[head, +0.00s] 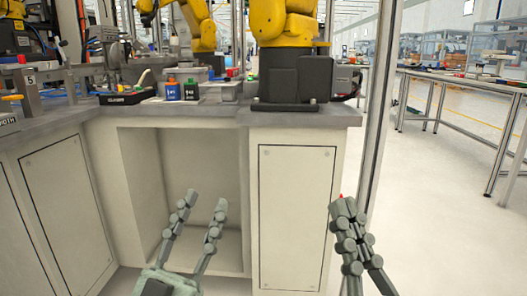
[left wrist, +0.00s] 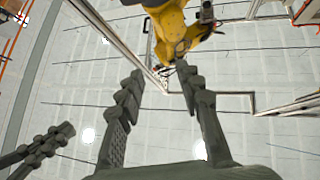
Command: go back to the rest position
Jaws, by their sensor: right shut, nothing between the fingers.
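My left gripper (head: 203,207) is low in the head view, in front of the open recess of the cabinet. Its two fingers point up and stand apart, with nothing between them. In the left wrist view my left gripper (left wrist: 160,78) also shows open and empty, with the ceiling and a yellow arm beyond it. My right gripper (head: 343,205) is at the lower right of the head view, in front of the cabinet's right edge. Its fingers are together and hold nothing.
The cabinet door (head: 295,215) is shut. Open floor (head: 440,220) lies to the right, before another table (head: 470,79).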

